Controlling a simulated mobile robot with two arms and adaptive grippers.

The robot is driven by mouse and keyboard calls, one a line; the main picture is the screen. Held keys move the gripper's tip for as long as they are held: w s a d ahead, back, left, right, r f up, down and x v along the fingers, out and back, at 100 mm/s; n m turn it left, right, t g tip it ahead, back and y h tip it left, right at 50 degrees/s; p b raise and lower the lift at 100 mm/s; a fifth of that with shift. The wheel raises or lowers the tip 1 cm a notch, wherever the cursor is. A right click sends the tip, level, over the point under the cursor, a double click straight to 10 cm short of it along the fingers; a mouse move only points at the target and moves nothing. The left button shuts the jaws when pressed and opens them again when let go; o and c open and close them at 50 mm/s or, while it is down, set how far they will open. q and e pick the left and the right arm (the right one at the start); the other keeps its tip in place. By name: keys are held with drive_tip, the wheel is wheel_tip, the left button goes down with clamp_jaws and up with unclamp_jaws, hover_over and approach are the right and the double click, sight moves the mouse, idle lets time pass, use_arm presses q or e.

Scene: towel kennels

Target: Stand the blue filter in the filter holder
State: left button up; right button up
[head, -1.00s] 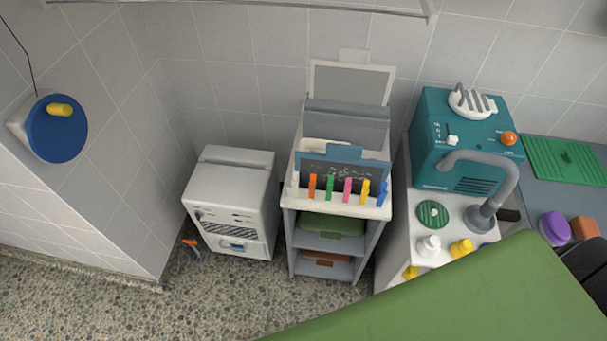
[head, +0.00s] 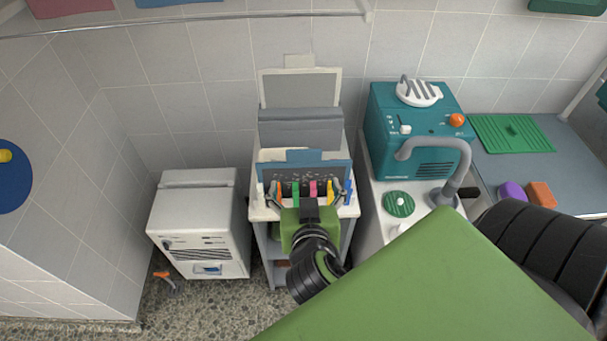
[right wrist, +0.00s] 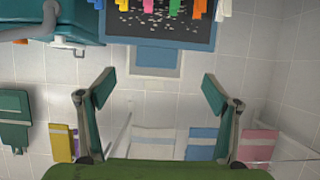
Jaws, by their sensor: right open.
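The blue filter (head: 318,162) has a blue frame and tab and a dark screen with pale specks. It lies tilted on the white shelf unit, behind a row of coloured clips. In the right wrist view its blue tab (right wrist: 157,57) shows near the top. Behind it stands a grey box (head: 300,130), which looks like the filter holder, with a pale-framed grey panel (head: 300,88) upright behind. My right gripper (head: 305,188) is open and empty over the clips, just in front of the filter; its two fingers (right wrist: 158,90) are wide apart. My left gripper is out of view.
The coloured clips (head: 313,188) line the shelf's front edge, close to my fingers. A white cabinet (head: 200,215) stands to the left. A teal machine (head: 420,130) with a grey hose stands to the right. A tiled wall closes the back.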

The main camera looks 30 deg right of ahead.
sight(304, 158)
drive_tip(key=x, duration=0.2)
drive_tip(key=p+x, duration=0.1)
drive_tip(key=x, duration=0.2)
drive_tip(key=r+p+x, duration=0.1)
drive_tip(key=x, duration=0.2)
drive_tip(key=shift+w+d+f, duration=0.15)
drive_tip(key=shift+d, duration=0.25)
drive_tip(key=shift+w+d, duration=0.1)
drive_tip(key=shift+w, duration=0.15)
drive_tip(key=p+x, duration=0.2)
drive_tip(key=x, duration=0.2)
drive_tip(key=shift+w, duration=0.1)
drive_tip(key=shift+w+d+f, duration=0.15)
drive_tip(key=shift+w+f, duration=0.05)
drive_tip(key=shift+f, duration=0.05)
drive_tip(key=c, duration=1.6)
